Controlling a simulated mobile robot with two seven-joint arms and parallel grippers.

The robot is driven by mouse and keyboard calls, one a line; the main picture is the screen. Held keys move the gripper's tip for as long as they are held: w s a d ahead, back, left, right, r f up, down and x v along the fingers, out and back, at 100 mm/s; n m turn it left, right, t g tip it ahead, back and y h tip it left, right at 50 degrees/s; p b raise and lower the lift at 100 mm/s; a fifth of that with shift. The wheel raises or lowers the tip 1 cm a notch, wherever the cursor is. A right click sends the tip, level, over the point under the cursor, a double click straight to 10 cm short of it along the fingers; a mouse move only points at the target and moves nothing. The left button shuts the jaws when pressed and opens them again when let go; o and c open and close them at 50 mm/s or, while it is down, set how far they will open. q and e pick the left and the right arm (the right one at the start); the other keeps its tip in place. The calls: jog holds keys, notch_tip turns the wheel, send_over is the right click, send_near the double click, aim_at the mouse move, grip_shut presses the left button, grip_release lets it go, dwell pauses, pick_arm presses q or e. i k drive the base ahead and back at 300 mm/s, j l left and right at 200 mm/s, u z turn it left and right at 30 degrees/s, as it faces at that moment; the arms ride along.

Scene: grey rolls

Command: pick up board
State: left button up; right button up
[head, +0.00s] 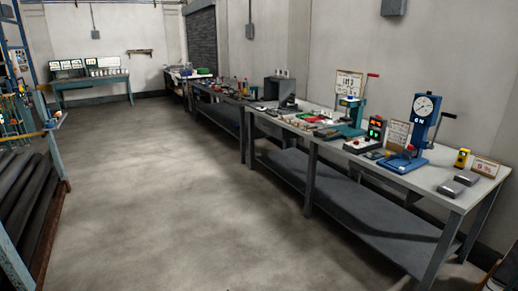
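I cannot tell for sure which thing is the board. Several upright framed placards stand on the long grey workbench (445,183) at the right. One placard (349,83) stands behind a teal press, one (397,134) beside a blue stand with a round dial, and a small one (486,167) near the bench's near right end. Flat items lie farther along the bench, too small to make out. Neither of my grippers is in view.
The blue dial stand (424,125) and teal press (350,117) rise from the bench. A lower shelf (350,205) runs under it. A rack with dark grey rolls (25,200) stands at left. A teal desk (92,84) is at the back. The concrete floor (170,190) between is clear.

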aim_at(288, 122)
jog(key=i+z, duration=0.2)
jog(key=i, duration=0.2)
jog(key=i+j+z, duration=0.2)
jog(key=i, duration=0.2)
jog(key=i+j+z, duration=0.2)
jog(key=i, duration=0.2)
jog(key=i+j, duration=0.15)
jog(key=i, duration=0.25)
jog(key=i+j, duration=0.2)
jog(key=i, duration=0.25)
jog(key=i+j, duration=0.15)
jog(key=i, duration=0.25)
jog(key=i+j, duration=0.15)
jog(key=i, duration=0.3)
jog(key=z, duration=0.05)
